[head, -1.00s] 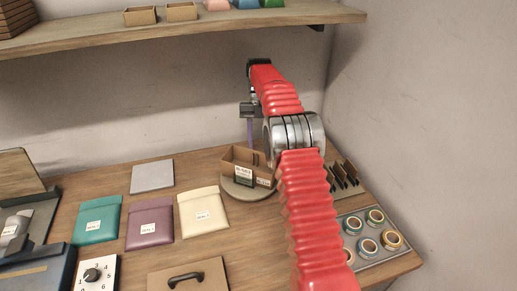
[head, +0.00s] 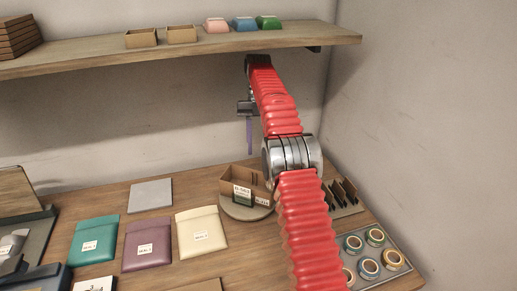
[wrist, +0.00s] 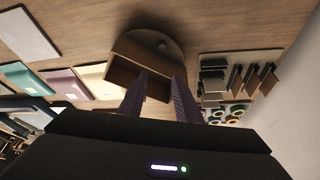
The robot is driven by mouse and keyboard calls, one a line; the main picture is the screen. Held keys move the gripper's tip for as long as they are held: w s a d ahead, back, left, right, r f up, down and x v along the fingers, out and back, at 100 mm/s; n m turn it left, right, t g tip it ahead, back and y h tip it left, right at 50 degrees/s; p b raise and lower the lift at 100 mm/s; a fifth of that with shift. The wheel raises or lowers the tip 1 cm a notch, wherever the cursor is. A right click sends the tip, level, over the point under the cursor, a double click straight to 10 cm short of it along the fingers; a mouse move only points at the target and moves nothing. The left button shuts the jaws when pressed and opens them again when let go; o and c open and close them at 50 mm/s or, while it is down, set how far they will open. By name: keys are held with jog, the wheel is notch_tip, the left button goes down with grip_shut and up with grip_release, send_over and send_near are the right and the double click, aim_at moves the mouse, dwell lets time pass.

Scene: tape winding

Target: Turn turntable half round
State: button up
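The round grey turntable (head: 240,212) sits on the table at the right of centre, partly hidden by my arm. An open brown box (head: 233,190) with white labels stands on it. In the wrist view the turntable (wrist: 172,36) shows as a disc with a small round knob, and the box (wrist: 122,72) lies on it, between and beyond my fingers. My gripper (head: 249,145) is above the box in the head view, its purple fingers pointing down and apart from it. In the wrist view the two fingers of my gripper (wrist: 160,90) are spread with nothing held.
A rack of dark upright pieces (head: 345,192) and a tray of tape rolls (head: 385,250) stand right of the turntable. Teal (head: 94,240), purple (head: 147,246) and cream (head: 201,233) pouches lie left. A shelf (head: 190,47) overhangs the back.

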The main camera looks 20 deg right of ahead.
jog(key=shift+d+f+m, duration=0.1)
jog(key=shift+d+m, duration=0.05)
jog(key=shift+m, duration=0.15)
jog(key=shift+c, duration=1.4)
jog(key=m, duration=0.1)
jog(key=d+m+y, duration=0.1)
jog(key=m, duration=0.1)
jog(key=shift+s+f, duration=0.35)
jog(key=shift+f, duration=0.05)
grip_shut()
jog(key=s+d+f+m+t+y, duration=0.1)
jog(key=s+d+m+t+y, duration=0.2)
jog(key=m, duration=1.4)
jog(key=s+d+f+m+t+y, duration=0.2)
jog(key=d+m+t, duration=0.3)
jog(key=m, duration=1.3)
jog(key=shift+s+d+t+y, duration=0.3)
jog(key=shift+s+t+y, duration=0.2)
jog(key=shift+s+t, duration=0.3)
jog(key=shift+f, duration=0.1)
